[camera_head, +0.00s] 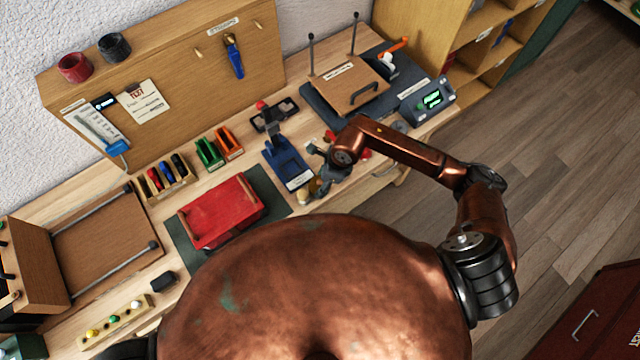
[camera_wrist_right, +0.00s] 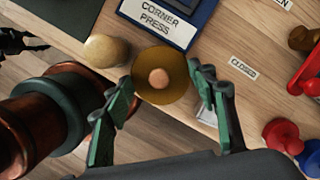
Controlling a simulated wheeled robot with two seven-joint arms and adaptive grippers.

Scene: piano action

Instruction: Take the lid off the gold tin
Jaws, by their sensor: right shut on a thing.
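My right gripper (camera_wrist_right: 160,76) has its two green-padded fingers on either side of a round gold lid (camera_wrist_right: 160,88) with a paler knob in its middle. It is shut on this lid, seen from above. The tin's body under the lid is hidden, so I cannot tell whether the lid still rests on it. In the head view, my right gripper (camera_head: 322,178) is at the front edge of the bench, beside the blue corner press (camera_head: 287,165). My left gripper is not in view.
A tan rounded object (camera_wrist_right: 105,50) stands close left of the lid. The corner press (camera_wrist_right: 160,22) is just beyond. A "CLOSED" label (camera_wrist_right: 243,68) and red pieces (camera_wrist_right: 282,136) lie to the right. A red box (camera_head: 222,210) sits on a green mat.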

